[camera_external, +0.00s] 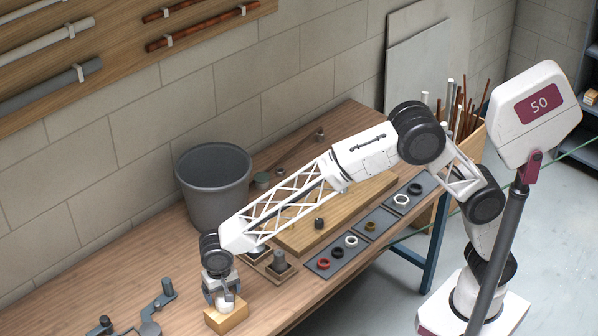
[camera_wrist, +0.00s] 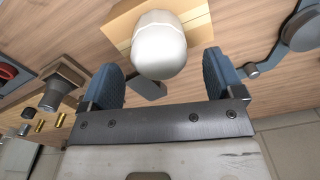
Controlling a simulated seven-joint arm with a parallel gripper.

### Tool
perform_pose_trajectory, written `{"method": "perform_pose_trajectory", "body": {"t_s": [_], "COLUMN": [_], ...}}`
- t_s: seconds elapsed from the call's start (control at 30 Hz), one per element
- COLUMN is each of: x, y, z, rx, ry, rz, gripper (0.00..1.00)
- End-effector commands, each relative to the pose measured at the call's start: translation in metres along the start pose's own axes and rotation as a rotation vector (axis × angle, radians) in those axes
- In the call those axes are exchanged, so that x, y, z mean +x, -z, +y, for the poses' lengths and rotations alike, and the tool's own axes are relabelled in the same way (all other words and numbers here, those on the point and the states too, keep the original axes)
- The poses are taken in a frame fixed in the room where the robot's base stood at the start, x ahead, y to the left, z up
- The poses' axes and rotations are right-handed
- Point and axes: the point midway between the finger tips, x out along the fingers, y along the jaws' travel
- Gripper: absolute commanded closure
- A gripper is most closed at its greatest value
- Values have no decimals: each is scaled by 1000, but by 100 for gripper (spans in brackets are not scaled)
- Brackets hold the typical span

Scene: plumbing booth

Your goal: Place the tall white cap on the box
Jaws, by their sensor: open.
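The tall white cap (camera_wrist: 159,45) has a rounded top and stands over the wooden box (camera_wrist: 120,22) in the wrist view. In the external view the white cap (camera_external: 226,303) shows on or just above the tan box (camera_external: 228,318), at the near edge of the table. My gripper (camera_wrist: 162,75) is open, with its blue finger pads on either side of the cap. Gaps show between the pads and the cap. In the external view my gripper (camera_external: 221,292) points down over the box. The cap's lower end is hard to make out.
A grey bucket (camera_external: 213,185) stands behind my arm. A wooden board (camera_external: 330,215) and dark mats with rings (camera_external: 337,253) lie to the right. Small brown-based fittings (camera_external: 280,262) stand near the box. Grey metal tools (camera_external: 150,310) lie to its left.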

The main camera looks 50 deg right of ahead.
Motion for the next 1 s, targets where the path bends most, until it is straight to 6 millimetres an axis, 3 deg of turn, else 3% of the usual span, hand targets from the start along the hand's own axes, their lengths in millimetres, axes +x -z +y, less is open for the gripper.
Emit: {"method": "perform_pose_trajectory", "body": {"t_s": [0.43,0.63,1.0], "x": [-67,-78,-80], "y": [0,0,0], "z": [0,0,0], "rx": [0,0,0], "ry": [2,1,0], "rz": [1,0,0], "gripper": [13,13,13]}}
